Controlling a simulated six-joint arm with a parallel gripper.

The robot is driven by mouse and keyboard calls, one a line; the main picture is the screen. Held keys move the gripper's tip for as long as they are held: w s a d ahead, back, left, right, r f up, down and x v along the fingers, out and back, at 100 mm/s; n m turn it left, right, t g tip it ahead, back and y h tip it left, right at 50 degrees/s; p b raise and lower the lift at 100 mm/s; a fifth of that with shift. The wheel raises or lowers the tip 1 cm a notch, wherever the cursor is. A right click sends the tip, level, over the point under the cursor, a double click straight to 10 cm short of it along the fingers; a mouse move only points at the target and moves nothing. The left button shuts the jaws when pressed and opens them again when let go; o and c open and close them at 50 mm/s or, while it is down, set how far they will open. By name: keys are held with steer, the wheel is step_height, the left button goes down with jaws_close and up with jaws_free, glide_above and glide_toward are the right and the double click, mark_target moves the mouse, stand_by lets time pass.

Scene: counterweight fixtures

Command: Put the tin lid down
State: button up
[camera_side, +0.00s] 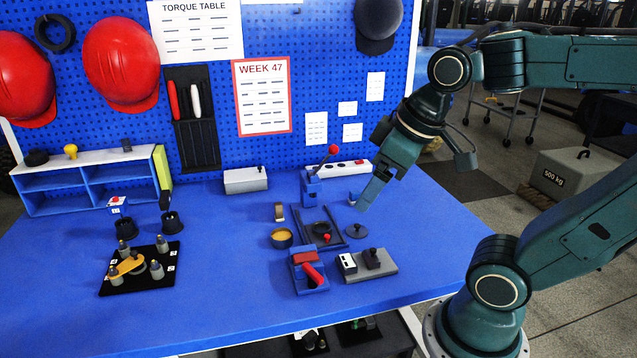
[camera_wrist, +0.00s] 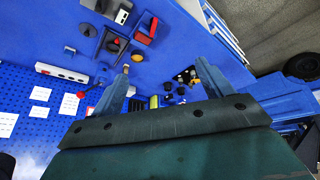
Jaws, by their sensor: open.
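The tin lid (camera_side: 356,231) is a dark disc with a small knob. It lies flat on the blue table, right of a dark frame, and shows as a dark round thing in the wrist view (camera_wrist: 90,31). The round tin (camera_side: 281,238), with a yellowish inside, stands uncovered left of the frame. My gripper (camera_side: 371,194) is above the table, up and slightly right of the lid in the side view, and apart from it. In the wrist view its jaws (camera_wrist: 165,78) are spread with nothing between them.
The dark frame (camera_side: 333,244) holds a round dark piece and a red knob. A blue clamp with a red handle (camera_side: 310,274) and a grey block (camera_side: 372,267) stand in front. A blue lever fixture (camera_side: 311,187) stands behind.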

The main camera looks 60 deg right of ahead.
steer(key=s, duration=0.1)
steer(key=s+a+m, duration=0.1)
steer(key=s, duration=0.1)
steer(key=shift+a+f+t, duration=0.2)
steer(key=shift+t, duration=0.1)
